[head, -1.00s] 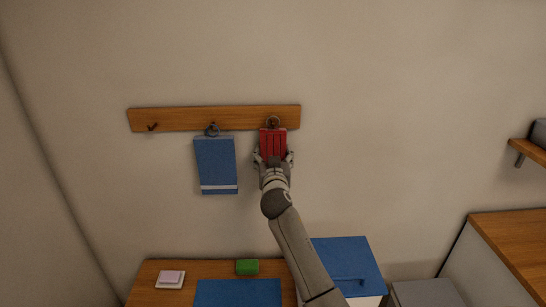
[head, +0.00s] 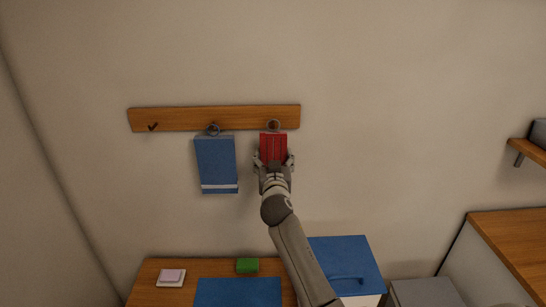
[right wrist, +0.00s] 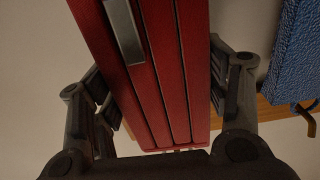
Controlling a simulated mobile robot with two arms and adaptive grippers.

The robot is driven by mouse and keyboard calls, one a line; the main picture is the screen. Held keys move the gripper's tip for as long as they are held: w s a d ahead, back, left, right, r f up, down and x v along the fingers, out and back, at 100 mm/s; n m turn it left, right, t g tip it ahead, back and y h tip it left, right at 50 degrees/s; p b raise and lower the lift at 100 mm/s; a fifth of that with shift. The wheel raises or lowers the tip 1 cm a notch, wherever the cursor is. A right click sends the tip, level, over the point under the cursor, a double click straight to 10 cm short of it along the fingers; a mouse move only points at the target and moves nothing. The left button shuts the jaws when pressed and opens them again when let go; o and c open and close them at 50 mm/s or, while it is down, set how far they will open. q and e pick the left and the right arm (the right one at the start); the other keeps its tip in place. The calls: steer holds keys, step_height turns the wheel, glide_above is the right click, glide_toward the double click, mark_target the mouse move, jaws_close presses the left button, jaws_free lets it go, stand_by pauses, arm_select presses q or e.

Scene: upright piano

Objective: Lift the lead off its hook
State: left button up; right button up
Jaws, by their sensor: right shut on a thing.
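The lead (head: 273,148) is a red, ribbed, flat piece with a ring at its top. The ring shows in front of the right end of the wooden hook rail (head: 240,118); I cannot tell whether it is still around its hook, which I cannot make out. My right gripper (head: 274,161) is shut on the lead's lower part from below. In the right wrist view the red body (right wrist: 150,70), with a grey metal strip, lies between the two fingers (right wrist: 162,100). My left gripper is not in view.
A blue towel (head: 216,163) hangs by a ring from the middle hook, close left of the lead. The left hook (head: 152,127) is bare. Below are a wooden top (head: 215,268) with a green block (head: 247,265) and a blue-lidded box (head: 345,262). A wooden shelf (head: 532,151) is far right.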

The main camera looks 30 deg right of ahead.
steer(key=shift+p+v, duration=0.35)
steer(key=shift+v, duration=1.45)
steer(key=shift+s+a, duration=0.1)
